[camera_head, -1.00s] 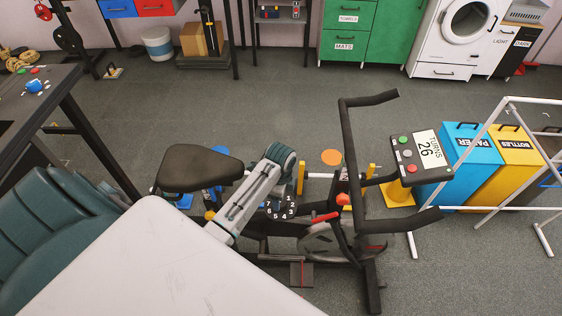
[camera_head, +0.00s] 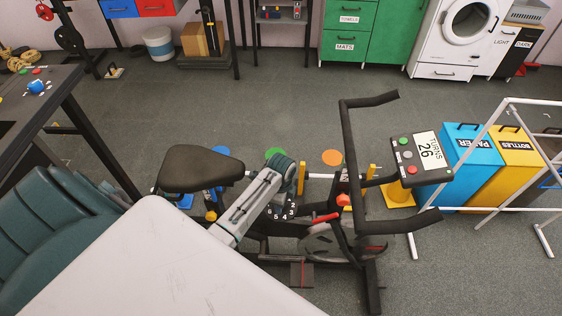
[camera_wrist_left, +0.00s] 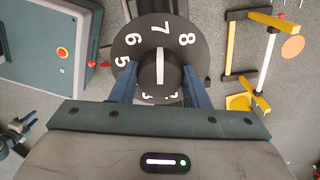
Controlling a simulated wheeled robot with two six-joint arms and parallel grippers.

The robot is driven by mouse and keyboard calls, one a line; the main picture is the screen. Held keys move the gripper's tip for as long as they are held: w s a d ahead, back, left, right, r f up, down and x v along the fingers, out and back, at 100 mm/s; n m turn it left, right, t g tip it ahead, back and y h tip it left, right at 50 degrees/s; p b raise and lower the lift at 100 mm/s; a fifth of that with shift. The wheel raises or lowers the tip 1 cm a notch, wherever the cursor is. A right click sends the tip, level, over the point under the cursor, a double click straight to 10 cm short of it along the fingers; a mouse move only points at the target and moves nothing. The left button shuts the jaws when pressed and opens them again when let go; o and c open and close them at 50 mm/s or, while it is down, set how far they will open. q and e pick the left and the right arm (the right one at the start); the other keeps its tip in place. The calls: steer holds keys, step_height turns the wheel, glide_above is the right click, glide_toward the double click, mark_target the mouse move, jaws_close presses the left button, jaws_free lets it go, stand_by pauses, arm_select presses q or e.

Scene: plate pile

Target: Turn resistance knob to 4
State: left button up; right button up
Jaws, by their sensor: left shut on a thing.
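The resistance dial (camera_wrist_left: 143,50) is a dark disc with white numerals in the left wrist view; 5, 6, 7 and 8 are readable, and the lower numerals are mostly hidden. The knob (camera_wrist_left: 160,78) at its middle has a white line, in line with the 7. My left gripper (camera_wrist_left: 159,70) has its blue fingers on both sides of the knob and is shut on it. In the head view the dial (camera_head: 283,213) shows 2, 3, 4 and 5 below my left wrist, which hides the knob.
The dial sits on an exercise bike with a black saddle (camera_head: 200,168) and handlebars (camera_head: 349,150). Its console (camera_head: 421,158) reads TURNS 26. A white surface (camera_head: 155,265) lies at the lower left. Blue and yellow bins (camera_head: 515,160) stand at right.

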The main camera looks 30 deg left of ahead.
arm_select(q)
steer(key=shift+r+n+p, duration=0.25)
steer(key=shift+n+p, duration=0.55)
steer(key=shift+p, duration=0.35)
steer(key=n+p, duration=0.3)
steer(key=shift+n, duration=0.3)
steer(key=n+p, duration=0.4)
steer(key=n, duration=0.1)
steer(key=n+p, duration=0.3)
steer(key=n, duration=0.3)
steer(key=shift+f+n, duration=0.1)
steer(key=shift+n, duration=0.3)
steer(key=n+p, duration=0.1)
steer(key=n, duration=0.2)
steer(key=shift+f+n+p, duration=0.1)
steer(key=shift+n+p, duration=0.55)
steer(key=shift+n, duration=1.15)
steer(key=o, duration=1)
